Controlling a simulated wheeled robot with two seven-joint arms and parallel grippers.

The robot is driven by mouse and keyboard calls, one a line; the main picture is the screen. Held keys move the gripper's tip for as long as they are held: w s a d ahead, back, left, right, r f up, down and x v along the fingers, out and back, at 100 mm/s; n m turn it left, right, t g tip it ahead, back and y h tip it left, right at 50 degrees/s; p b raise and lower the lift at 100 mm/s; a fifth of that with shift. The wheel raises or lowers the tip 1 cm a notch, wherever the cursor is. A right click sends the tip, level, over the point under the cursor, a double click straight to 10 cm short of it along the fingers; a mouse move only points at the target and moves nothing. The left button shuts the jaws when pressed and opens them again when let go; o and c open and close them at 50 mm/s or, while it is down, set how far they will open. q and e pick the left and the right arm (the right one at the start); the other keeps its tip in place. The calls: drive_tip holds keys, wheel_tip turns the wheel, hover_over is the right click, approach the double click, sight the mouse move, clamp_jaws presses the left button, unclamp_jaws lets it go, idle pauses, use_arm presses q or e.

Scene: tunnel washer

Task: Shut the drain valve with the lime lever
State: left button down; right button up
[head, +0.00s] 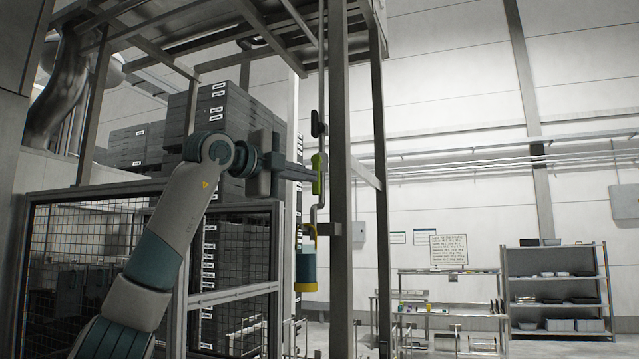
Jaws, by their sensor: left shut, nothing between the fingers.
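The lime lever (318,175) stands upright along a thin vertical pipe, just left of a grey steel post. My left arm rises from the lower left, and its gripper (306,173) points right at the lever's height. The gripper is shut and empty, with its fingertips at the lever's left edge in the picture. I cannot tell whether they touch it. The valve body behind the lever is too small to make out. My right gripper is not in view.
A dark handle (318,124) sits above the lever on the pipe. A yellow and blue cylinder (306,265) hangs below. The steel post (341,230) stands close on the right. A mesh fence (90,250) is at left. Shelving (555,287) stands far right.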

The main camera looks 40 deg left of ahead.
sight(319, 183)
use_arm(q)
drive_tip(key=w+d+p, duration=0.1)
drive_tip(key=w+p, duration=0.5)
drive_tip(key=w, duration=0.4)
drive_tip(key=a+p, duration=0.1)
drive_tip(key=a, duration=0.1)
drive_tip(key=s+a+p, duration=0.1)
drive_tip(key=a, duration=0.1)
drive_tip(key=shift+p, duration=0.35)
drive_tip(key=shift+d, duration=0.15)
drive_tip(key=shift+s, duration=0.1)
